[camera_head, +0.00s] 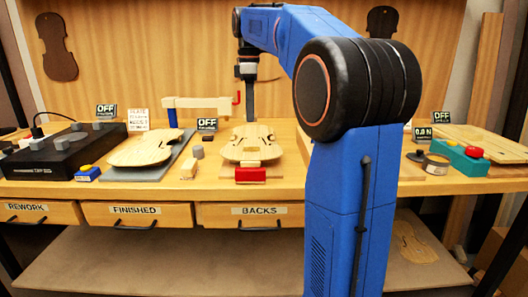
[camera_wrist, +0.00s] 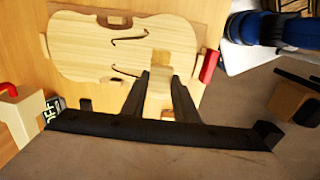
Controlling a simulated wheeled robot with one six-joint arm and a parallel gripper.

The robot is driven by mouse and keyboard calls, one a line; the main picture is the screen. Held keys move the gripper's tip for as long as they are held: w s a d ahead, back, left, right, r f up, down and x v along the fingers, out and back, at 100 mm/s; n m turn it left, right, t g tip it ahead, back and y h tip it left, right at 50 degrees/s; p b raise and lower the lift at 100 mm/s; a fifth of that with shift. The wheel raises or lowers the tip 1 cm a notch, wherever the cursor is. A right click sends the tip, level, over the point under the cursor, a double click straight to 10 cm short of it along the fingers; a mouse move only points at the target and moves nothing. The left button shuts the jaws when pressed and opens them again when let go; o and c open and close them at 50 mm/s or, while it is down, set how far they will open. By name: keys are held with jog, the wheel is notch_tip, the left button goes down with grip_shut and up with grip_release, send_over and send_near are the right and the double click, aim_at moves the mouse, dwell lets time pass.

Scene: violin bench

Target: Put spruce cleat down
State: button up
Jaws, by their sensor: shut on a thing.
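My gripper (camera_wrist: 161,85) is shut on a small pale wooden block, the spruce cleat (camera_wrist: 160,80), between its two black fingers. In the wrist view they overlap the lower edge of a violin plate (camera_wrist: 105,48) with two f-holes. I cannot tell whether the cleat touches the plate. In the head view my gripper (camera_head: 249,117) points down behind the same plate (camera_head: 252,142), and the held cleat cannot be made out there. A tan block also shows at the plate's right end in the wrist view.
A red block (camera_head: 250,175) stands at the plate's front end. Another plate lies on a grey board (camera_head: 118,174) to the left. A small wooden block (camera_head: 188,169) lies between them. A black device (camera_head: 55,157) fills the far left; a teal box (camera_head: 462,156) stands right.

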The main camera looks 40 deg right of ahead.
aim_at(252, 149)
notch_tip(252, 149, down, 10)
jog(key=shift+r, duration=0.15)
dwell(0.4)
jog(key=o, duration=1)
notch_tip(252, 149, up, 12)
jog(key=shift+r, duration=0.1)
